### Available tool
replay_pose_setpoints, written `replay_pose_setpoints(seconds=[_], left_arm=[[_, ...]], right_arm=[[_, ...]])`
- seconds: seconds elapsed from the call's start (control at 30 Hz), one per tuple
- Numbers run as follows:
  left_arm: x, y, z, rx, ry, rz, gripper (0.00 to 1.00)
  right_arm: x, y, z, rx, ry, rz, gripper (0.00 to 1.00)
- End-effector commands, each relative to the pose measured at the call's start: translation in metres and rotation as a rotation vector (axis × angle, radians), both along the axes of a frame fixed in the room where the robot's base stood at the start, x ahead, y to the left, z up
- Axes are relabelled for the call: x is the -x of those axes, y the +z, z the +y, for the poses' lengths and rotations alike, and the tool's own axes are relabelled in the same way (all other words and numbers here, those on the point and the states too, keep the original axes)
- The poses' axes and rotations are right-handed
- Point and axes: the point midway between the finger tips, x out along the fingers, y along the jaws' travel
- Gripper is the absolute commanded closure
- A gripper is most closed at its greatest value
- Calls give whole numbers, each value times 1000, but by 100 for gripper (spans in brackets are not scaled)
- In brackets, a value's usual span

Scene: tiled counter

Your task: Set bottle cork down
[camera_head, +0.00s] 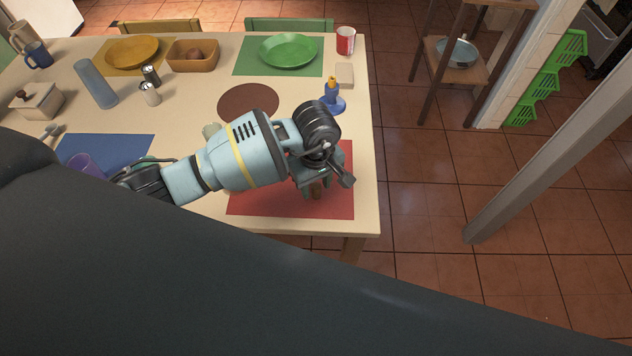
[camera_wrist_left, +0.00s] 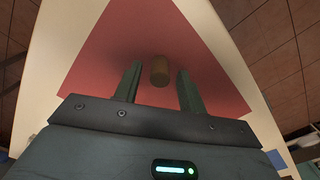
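The bottle cork (camera_wrist_left: 159,71) is a small brown cylinder over the red placemat in the left wrist view. It appears between the two fingertips, with a gap on each side. My left gripper (camera_wrist_left: 160,78) is open and points down at the red placemat (camera_wrist_left: 105,48). In the head view the gripper (camera_head: 328,183) is above the red placemat (camera_head: 262,203) at the table's near right corner. A small brown piece of the cork (camera_head: 316,189) shows beside the fingers there. Whether its base touches the mat is hard to tell. My right gripper is not in view.
A blue candle holder (camera_head: 333,103) stands just behind the gripper. A brown round mat (camera_head: 248,98), a red cup (camera_head: 345,41) and a green plate (camera_head: 288,51) are farther back. The table's right edge (camera_head: 371,150) is close to the gripper.

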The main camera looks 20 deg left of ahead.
Motion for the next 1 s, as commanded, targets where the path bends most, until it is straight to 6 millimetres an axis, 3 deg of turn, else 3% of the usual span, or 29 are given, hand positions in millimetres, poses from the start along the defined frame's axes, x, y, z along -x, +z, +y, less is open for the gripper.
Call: replay_pose_setpoints(seconds=[0.27, 0.7, 1.0], left_arm=[[-1, 11, 0, 1, 0, -4, 59], [-1, 92, 0, 0, -2, -5, 59], [0, 122, 0, -1, 1, -1, 59]], right_arm=[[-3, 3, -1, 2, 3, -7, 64], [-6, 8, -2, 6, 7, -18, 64], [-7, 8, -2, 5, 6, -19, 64]])
